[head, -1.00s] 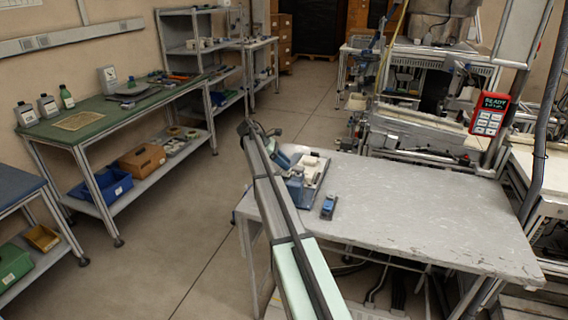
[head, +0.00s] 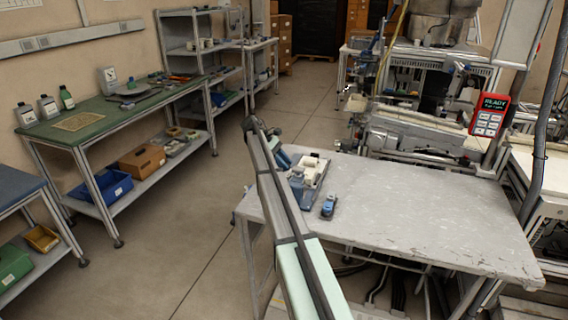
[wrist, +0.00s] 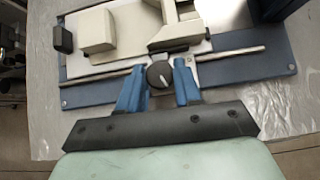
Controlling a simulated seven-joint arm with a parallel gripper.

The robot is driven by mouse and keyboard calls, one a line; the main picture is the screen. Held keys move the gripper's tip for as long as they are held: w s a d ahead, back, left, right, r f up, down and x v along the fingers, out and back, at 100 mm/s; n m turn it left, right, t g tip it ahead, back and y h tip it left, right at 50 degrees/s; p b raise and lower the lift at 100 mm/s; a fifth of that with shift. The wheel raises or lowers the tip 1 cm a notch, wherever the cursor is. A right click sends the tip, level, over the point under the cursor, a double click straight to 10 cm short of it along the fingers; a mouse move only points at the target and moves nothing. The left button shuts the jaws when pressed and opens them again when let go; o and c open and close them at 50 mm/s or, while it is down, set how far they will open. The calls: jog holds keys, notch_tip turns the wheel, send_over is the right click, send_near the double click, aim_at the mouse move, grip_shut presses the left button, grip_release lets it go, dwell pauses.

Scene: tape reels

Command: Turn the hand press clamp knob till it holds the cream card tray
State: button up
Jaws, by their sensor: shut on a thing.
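The hand press (wrist: 178,14) has a cream body on a blue base plate (wrist: 265,60) in the wrist view. The clamp knob (wrist: 159,75) is round and dark with a pale mark, at the press's near edge by a metal rail. My gripper (wrist: 160,84) has its two blue fingers on either side of the knob and is shut on it. A flat, pale piece that looks like the cream card tray (wrist: 128,55) lies beyond the rail; whether it is clamped cannot be told. In the head view, the press (head: 312,171) sits at the table's left end, partly behind my arm.
A small blue-and-black object (head: 328,206) stands on the grey table (head: 430,215) near the press. The table's right side is clear. A red READY panel (head: 488,115) hangs at the right. A green-topped bench (head: 110,110) stands at the left, across open floor.

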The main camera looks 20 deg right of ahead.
jog(key=o, duration=0.8)
jog(key=shift+f, duration=0.1)
jog(key=shift+c, duration=0.2)
